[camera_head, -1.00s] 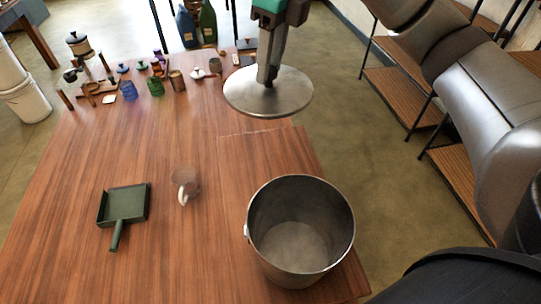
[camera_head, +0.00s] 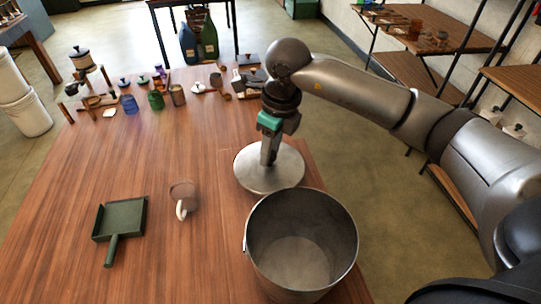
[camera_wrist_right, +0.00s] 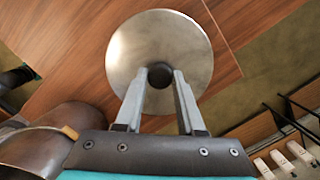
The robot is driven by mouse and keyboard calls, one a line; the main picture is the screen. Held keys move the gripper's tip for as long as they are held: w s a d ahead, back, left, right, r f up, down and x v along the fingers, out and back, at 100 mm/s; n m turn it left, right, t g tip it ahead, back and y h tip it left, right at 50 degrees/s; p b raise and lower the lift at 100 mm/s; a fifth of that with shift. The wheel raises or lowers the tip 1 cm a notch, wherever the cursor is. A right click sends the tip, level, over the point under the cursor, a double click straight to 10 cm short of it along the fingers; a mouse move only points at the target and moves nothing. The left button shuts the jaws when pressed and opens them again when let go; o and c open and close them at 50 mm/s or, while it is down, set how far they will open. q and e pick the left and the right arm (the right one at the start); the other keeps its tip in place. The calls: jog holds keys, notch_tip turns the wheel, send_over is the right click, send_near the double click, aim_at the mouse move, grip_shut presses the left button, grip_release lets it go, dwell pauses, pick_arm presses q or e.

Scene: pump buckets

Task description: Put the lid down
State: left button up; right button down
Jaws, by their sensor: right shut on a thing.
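The lid (camera_head: 251,176) is a round grey metal disc with a dark knob. It is low over the table just behind the bucket; I cannot tell whether it touches the wood. My right gripper (camera_head: 268,160) points down at it and is shut on its knob. In the right wrist view the two fingers (camera_wrist_right: 160,78) close around the dark knob in the middle of the lid (camera_wrist_right: 150,45). The metal bucket (camera_head: 349,238) stands open and empty at the table's front right. My left gripper is not in view.
A green dustpan (camera_head: 121,220) and a clear mug (camera_head: 184,196) stand on the wooden table (camera_head: 80,180). Several jars, including a green one (camera_head: 156,99), crowd the far edge. The table's middle is clear. A shelf (camera_head: 440,38) is beyond the right edge.

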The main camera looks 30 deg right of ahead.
aim_at(277, 168)
jog(key=shift+f, duration=1)
jog(key=shift+f, duration=0.2)
jog(key=c, duration=0.5)
grip_release()
jog(key=shift+r, duration=0.2)
jog(key=r, duration=0.4)
jog(key=s+r, duration=0.1)
jog(key=r, duration=0.3)
jog(key=d+r, duration=0.1)
jog(key=r, duration=0.3)
jog(key=shift+s+p, duration=0.25)
jog(key=shift+p, duration=0.15)
